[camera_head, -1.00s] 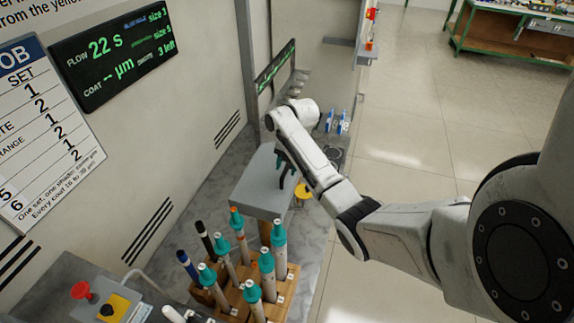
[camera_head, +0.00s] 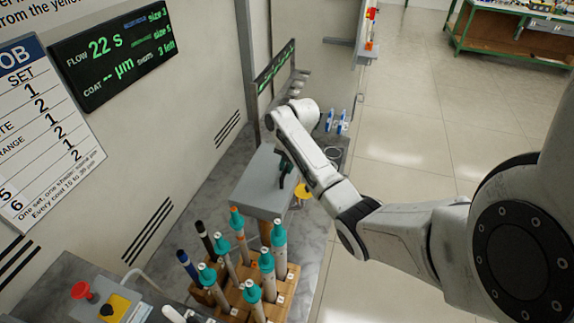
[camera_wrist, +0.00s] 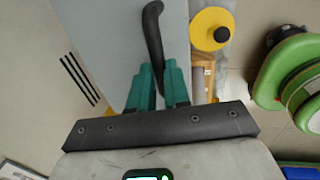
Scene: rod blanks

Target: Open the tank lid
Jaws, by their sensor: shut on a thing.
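The tank (camera_head: 262,187) is a grey box on the bench, and its flat grey lid (camera_wrist: 105,35) fills the upper left of the wrist view. The lid lies flat and looks closed. A curved black handle (camera_wrist: 153,35) stands on it; it also shows in the head view (camera_head: 287,181). My gripper (camera_wrist: 160,85) has teal fingers and is shut on the near end of the handle. In the head view, my wrist partly hides the gripper (camera_head: 282,160).
A wooden rack (camera_head: 238,300) of teal-topped rods stands in front of the tank. A yellow round part (camera_head: 303,191) sits at the tank's right side. The wall with a dark display (camera_head: 115,57) is close on the left. Open floor lies right.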

